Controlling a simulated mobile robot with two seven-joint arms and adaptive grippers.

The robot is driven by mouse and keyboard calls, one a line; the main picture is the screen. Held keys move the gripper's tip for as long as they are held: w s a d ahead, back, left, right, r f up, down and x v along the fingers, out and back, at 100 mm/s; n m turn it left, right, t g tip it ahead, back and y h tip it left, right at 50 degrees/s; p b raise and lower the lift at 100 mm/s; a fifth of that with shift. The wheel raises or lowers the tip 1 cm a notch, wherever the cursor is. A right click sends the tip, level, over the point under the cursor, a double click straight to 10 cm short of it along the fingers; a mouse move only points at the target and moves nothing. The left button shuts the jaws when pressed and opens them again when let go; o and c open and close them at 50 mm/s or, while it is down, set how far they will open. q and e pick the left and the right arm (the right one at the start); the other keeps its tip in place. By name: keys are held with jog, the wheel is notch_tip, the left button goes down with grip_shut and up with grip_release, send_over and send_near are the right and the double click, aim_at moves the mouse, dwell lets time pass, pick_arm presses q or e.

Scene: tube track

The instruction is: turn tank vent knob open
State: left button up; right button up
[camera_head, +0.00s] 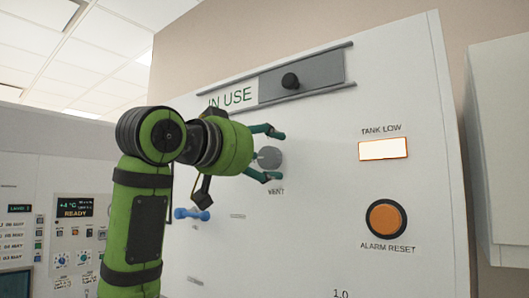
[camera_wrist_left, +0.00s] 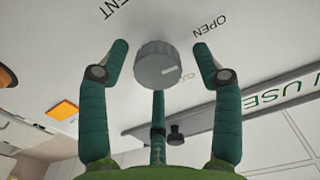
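The grey round vent knob (camera_head: 269,158) is on the white panel, just above the printed word VENT. In the left wrist view the knob (camera_wrist_left: 158,64) has a ridged rim and a pale mark on its face, with OPEN printed to its right. My left gripper (camera_head: 272,154) is open, its green fingers spread around the knob. In the left wrist view the fingers (camera_wrist_left: 160,55) stand on either side of the knob with gaps between. A third green finger is below it, partly behind the knob. My right gripper is not in view.
A sliding grey plate with a black knob (camera_head: 290,81) sits above, beside IN USE. A lit TANK LOW lamp (camera_head: 384,149) and an orange ALARM RESET button (camera_head: 386,218) are to the right. A blue handle (camera_head: 190,214) is below left.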

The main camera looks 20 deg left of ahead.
pick_arm(q)
jog(key=c, duration=1)
jog(key=shift+s+r+n+b, duration=0.1)
jog(key=shift+n+b, duration=0.3)
jog(key=shift+n, duration=0.2)
jog(key=shift+a+r, duration=0.1)
jog(key=o, duration=0.8)
jog(key=shift+o, duration=1.4)
jog(key=v, duration=1.1)
jog(key=shift+s, duration=0.35)
